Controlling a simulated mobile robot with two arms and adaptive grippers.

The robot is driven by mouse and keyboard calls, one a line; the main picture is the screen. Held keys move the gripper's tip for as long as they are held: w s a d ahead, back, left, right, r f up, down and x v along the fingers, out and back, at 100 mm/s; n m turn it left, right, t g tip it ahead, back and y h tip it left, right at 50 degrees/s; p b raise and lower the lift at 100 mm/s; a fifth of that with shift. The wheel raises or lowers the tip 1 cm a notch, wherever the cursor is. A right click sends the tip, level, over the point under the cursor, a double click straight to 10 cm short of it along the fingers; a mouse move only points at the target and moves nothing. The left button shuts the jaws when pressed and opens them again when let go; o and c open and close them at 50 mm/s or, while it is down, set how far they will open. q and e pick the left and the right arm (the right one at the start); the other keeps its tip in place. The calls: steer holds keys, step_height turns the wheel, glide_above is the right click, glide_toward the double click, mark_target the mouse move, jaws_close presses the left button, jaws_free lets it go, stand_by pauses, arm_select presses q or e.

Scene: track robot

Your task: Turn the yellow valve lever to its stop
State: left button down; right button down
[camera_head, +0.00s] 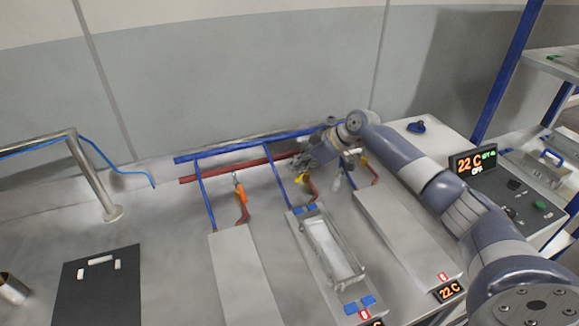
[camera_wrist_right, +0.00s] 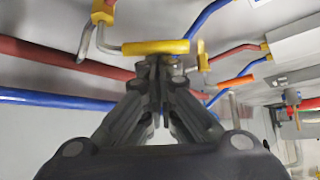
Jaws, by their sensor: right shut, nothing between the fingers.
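The yellow valve lever (camera_head: 301,179) is on the pipes behind the middle plate, partly hidden by my right gripper (camera_head: 303,162). In the right wrist view, a yellow lever (camera_wrist_right: 155,47) lies crosswise just beyond the fingertips. The right gripper (camera_wrist_right: 158,68) is shut and empty, its tips close to the lever's middle. I cannot tell whether they touch it. My left gripper is not in view.
An orange lever (camera_head: 240,193) is on the left branch. Blue (camera_head: 250,145) and red (camera_head: 225,172) pipes run along the back. Three grey plates stand in front, the middle one holding a metal tray (camera_head: 331,250). A display (camera_head: 472,162) reads 22 C.

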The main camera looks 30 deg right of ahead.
mark_target(302, 175)
steer(key=shift+s+f+n+g+y+b, duration=0.15)
steer(key=shift+n+g+y+b, duration=0.1)
steer(key=shift+n+b, duration=0.25)
steer(key=shift+s+f+n+g+y+b, duration=0.15)
steer(key=shift+n+g+y+b, duration=0.1)
steer(key=shift+n+b, duration=0.2)
steer(key=shift+s+d+r+n+g+y, duration=0.2)
steer(key=shift+d+n+g+y, duration=0.1)
steer(key=shift+n, duration=0.25)
steer(key=shift+s+d+n+b, duration=0.15)
steer(key=shift+d+n+b, duration=0.05)
steer(key=shift+n+b, duration=0.25)
arm_select(q)
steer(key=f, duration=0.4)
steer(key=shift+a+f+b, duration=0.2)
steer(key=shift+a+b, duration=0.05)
steer(key=shift+b, duration=0.05)
arm_select(e)
steer(key=shift+s+d, duration=0.65)
steer(key=shift+d, duration=0.2)
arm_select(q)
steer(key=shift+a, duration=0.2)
arm_select(e)
steer(key=shift+d, duration=0.1)
steer(key=shift+r, duration=0.15)
